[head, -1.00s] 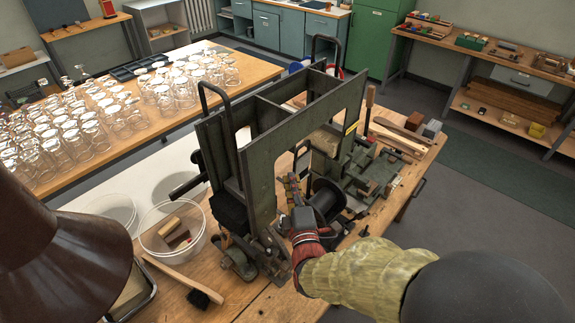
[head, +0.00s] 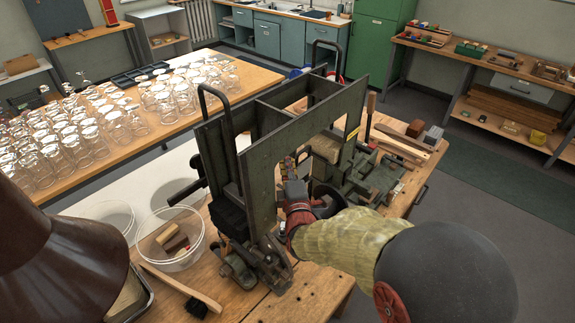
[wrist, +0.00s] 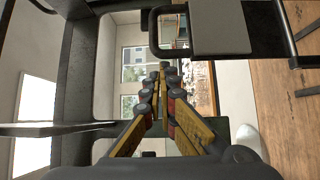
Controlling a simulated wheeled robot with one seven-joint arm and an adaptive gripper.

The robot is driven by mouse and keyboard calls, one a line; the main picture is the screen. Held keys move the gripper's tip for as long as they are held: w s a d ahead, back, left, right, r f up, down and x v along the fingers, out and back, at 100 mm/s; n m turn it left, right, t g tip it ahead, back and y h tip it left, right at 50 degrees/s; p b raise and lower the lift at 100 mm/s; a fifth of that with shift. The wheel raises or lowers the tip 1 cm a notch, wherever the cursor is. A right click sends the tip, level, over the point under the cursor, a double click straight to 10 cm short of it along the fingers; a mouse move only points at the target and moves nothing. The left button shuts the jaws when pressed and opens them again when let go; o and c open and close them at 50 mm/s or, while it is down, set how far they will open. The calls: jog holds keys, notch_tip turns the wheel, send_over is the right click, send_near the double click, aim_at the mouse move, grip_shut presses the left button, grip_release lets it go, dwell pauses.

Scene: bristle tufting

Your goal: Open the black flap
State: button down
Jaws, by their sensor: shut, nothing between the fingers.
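My gripper (wrist: 163,68) is shut and empty in the wrist view, its yellow-and-black fingers meeting at their tips. In the head view my gripper (head: 290,165) reaches into the opening of the dark green machine (head: 262,160); my forearm and wrist hide part of it. In the wrist view a dark grey plate (wrist: 222,28) with a black bent bar (wrist: 154,30) at its left is above and right of the fingertips, apart from them in the picture. It may be the black flap; I cannot tell for sure, nor whether it is open.
The machine's upright plates and black loop handles (head: 203,92) stand close around my arm. A clear bowl (head: 170,240) with blocks and a brush (head: 180,288) are at the left of the workbench (head: 300,305). Many glasses (head: 115,120) stand on the table behind.

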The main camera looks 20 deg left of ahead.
jog(key=shift+s+d+f+m+t+b, duration=0.1)
jog(key=shift+s+d+m+t+b, duration=0.2)
jog(key=shift+d+b, duration=0.8)
jog(key=shift+s+d+f+m+t+b, duration=0.1)
jog(key=shift+s+d+m+t+b, duration=0.2)
jog(key=shift+b, duration=1.55)
jog(key=shift+w, duration=0.1)
